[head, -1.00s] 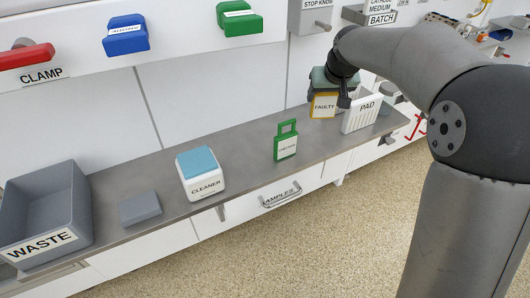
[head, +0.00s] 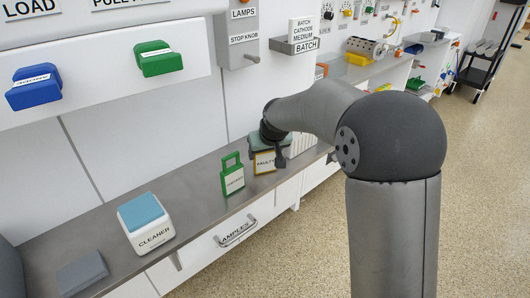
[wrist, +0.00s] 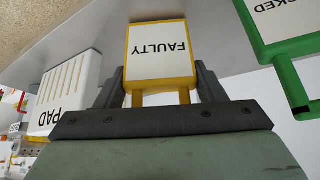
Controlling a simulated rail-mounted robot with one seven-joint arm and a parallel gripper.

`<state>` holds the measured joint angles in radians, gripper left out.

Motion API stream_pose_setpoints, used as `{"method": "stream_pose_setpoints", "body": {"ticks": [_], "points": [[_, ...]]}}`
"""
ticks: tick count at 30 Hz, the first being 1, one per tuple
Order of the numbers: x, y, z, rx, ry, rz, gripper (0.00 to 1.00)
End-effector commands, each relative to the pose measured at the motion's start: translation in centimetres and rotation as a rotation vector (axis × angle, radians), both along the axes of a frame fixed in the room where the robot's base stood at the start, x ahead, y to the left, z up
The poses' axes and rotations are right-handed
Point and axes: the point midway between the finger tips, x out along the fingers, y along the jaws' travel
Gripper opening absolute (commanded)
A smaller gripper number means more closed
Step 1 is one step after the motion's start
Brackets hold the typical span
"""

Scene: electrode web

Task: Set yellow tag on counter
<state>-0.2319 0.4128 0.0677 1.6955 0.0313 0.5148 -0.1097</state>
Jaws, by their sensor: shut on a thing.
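The yellow tag (head: 264,163), a yellow-framed plate marked FAULTY, is in my gripper (head: 268,148) over the far part of the grey counter (head: 198,206). In the wrist view the tag (wrist: 160,52) sits between the two dark fingers of my gripper (wrist: 162,88), which is shut on its yellow handle end. The tag hangs below the gripper, roughly upright. I cannot tell whether its lower edge touches the counter. The green tag (head: 232,178) stands on the counter just left of it; part of it also shows in the wrist view (wrist: 287,60).
A white ribbed PAD block (wrist: 66,92) is close on the other side of the yellow tag; in the head view my arm partly hides it. A white CLEANER box (head: 148,228) with a blue top and a grey block (head: 82,273) stand nearer. Counter between cleaner and green tag is bare.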

Motion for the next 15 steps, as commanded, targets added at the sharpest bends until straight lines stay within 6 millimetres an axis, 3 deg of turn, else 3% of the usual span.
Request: {"method": "stream_pose_setpoints", "body": {"ticks": [5, 6, 8, 15], "points": [[0.01, -0.01, -0.39, 0.0, 0.0, 0.0, 0.38], [0.0, -0.01, -0.3, 0.0, 0.0, 0.0, 0.72], [0.0, -0.01, -0.27, 0.0, 0.0, 0.0, 0.85], [0.0, -0.01, -0.25, 0.0, 0.0, 0.0, 0.85]]}}
